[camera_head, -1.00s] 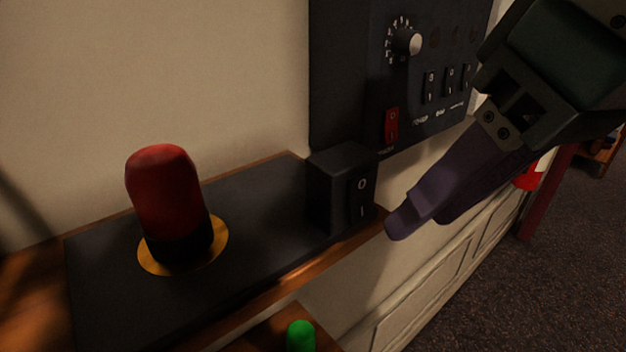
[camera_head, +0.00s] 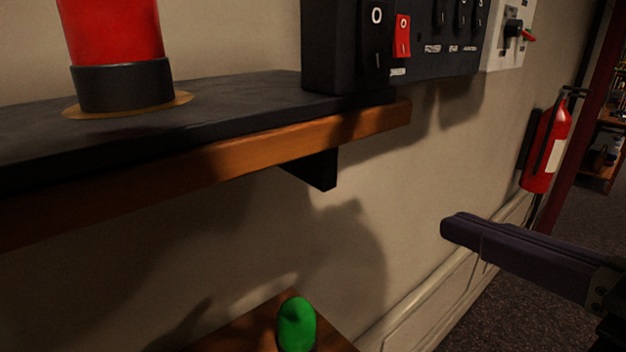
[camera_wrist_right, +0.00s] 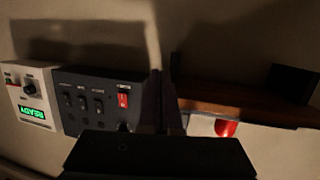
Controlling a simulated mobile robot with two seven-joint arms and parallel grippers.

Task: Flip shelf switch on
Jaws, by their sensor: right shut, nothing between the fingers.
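The shelf switch is a black rocker (camera_head: 374,42) with a white O near its top, on a black box (camera_head: 330,45) at the right end of the shelf (camera_head: 265,148). I cannot tell for sure which way the rocker is tipped. A red beacon (camera_head: 112,30) in a black collar stands on the shelf at the left and looks bright red. My right gripper (camera_head: 452,228) is shut and empty, below and right of the switch, clear of the shelf. Its fingers also show together in the right wrist view (camera_wrist_right: 164,78). My left gripper is not in view.
A black panel with a red rocker (camera_head: 402,36) is on the wall behind the box. A fire extinguisher (camera_head: 546,150) hangs at the right. A green knob (camera_head: 297,324) stands on a lower wooden surface. Free space lies under the shelf's right end.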

